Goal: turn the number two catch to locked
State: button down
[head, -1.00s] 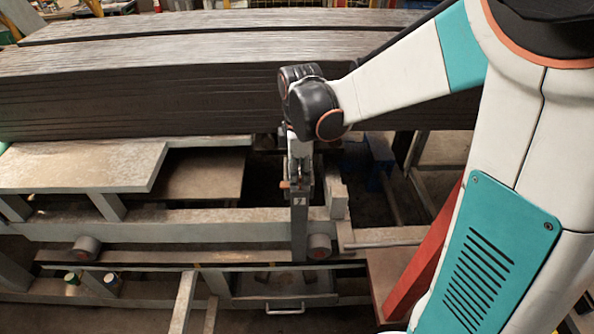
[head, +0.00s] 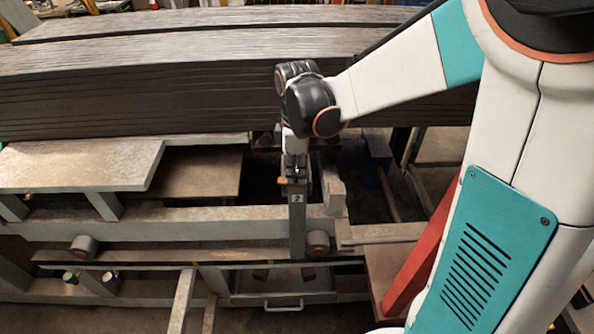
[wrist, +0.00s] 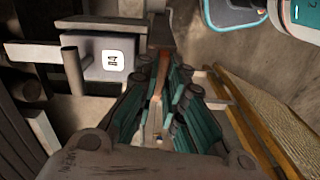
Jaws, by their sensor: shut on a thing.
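The number two catch is on a grey upright post (head: 297,222) with a small white "2" label (head: 297,198) near its top. Its copper-orange handle (head: 286,181) sticks out to the left just above the label in the head view. My gripper (head: 295,176) points down at the top of the post. In the wrist view my gripper (wrist: 155,112) is shut on the copper-brown handle (wrist: 158,82), which runs between the fingers. The label plate (wrist: 113,60) is to the left of the fingers there. The fingers partly hide the handle, and I cannot read the catch's locked position.
A long stack of dark boards (head: 180,90) lies behind my gripper. A grey frame rail (head: 160,228) runs across below, with a roller (head: 317,243) beside the post. A red sloping beam (head: 425,255) stands to the right.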

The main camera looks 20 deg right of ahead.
jog(key=m, duration=1.2)
jog(key=shift+m, duration=2.1)
jog(key=c, duration=1.7)
grip_release()
